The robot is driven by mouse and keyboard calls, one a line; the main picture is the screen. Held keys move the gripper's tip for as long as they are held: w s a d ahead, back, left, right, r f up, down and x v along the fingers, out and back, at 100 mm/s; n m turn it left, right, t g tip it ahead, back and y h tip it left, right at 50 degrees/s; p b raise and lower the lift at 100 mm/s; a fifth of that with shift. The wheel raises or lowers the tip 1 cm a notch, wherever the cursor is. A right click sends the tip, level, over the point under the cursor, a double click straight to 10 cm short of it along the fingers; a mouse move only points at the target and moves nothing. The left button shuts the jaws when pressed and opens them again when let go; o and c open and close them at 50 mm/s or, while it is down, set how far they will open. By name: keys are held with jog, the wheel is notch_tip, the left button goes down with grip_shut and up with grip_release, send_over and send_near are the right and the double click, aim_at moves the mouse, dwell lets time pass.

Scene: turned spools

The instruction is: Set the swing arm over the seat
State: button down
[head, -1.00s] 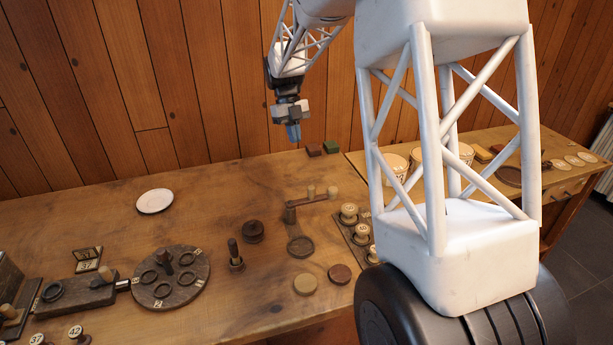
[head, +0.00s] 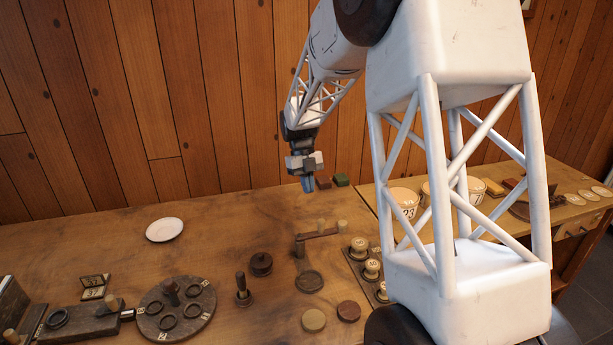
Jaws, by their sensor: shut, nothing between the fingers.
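The swing arm (head: 320,234) is a dark wooden bar on a short post behind the seat. It points to the right and slightly back, with a pale knob at its free end and another peg along it. The seat (head: 309,281) is a dark round dish on the table, in front of the post. The bar is not over the seat. My gripper (head: 308,185) has blue fingertips, shut and empty, in the air above and behind the swing arm as seen in the head view.
A rack with several pale spools (head: 371,269) stands right of the seat. Two round discs (head: 313,320) lie in front. A dark spool (head: 260,264) and an upright peg (head: 241,288) stand left. A white plate (head: 164,229) lies back left.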

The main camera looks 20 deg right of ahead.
aim_at(316, 233)
jog(key=s+f, duration=0.4)
jog(key=s, duration=0.1)
jog(key=shift+s+d+f, duration=0.3)
jog(key=shift+s+d, duration=0.05)
jog(key=shift+d, duration=0.1)
